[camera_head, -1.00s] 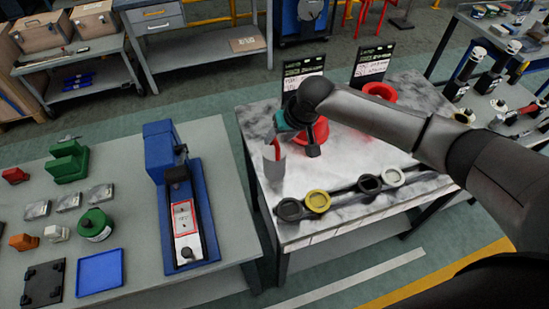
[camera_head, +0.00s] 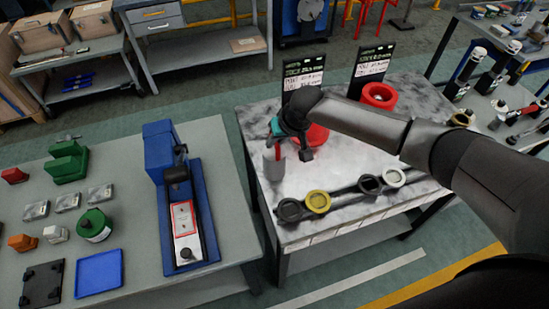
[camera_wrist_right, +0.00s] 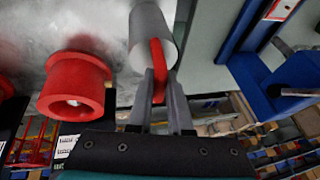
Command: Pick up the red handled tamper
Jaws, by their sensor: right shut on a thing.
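The tamper (camera_head: 274,166) shows in the head view as a pale grey cylinder with a red handle, at the left edge of the marble-topped table. My right gripper (camera_head: 279,142) is over it, partly hiding the handle. In the right wrist view, the gripper's fingers (camera_wrist_right: 160,82) are closed on either side of the red handle (camera_wrist_right: 157,60), with the grey cylinder (camera_wrist_right: 150,28) beyond them. I cannot tell whether the tamper's base touches the table. My left gripper is not in view.
A red flanged spool (camera_wrist_right: 75,85) stands close beside the gripper; another red ring (camera_head: 379,95) is farther back. Black sign boards (camera_head: 304,75) stand behind. A bar with round holders (camera_head: 318,201) lies along the front. A blue press (camera_head: 184,205) is on the left bench.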

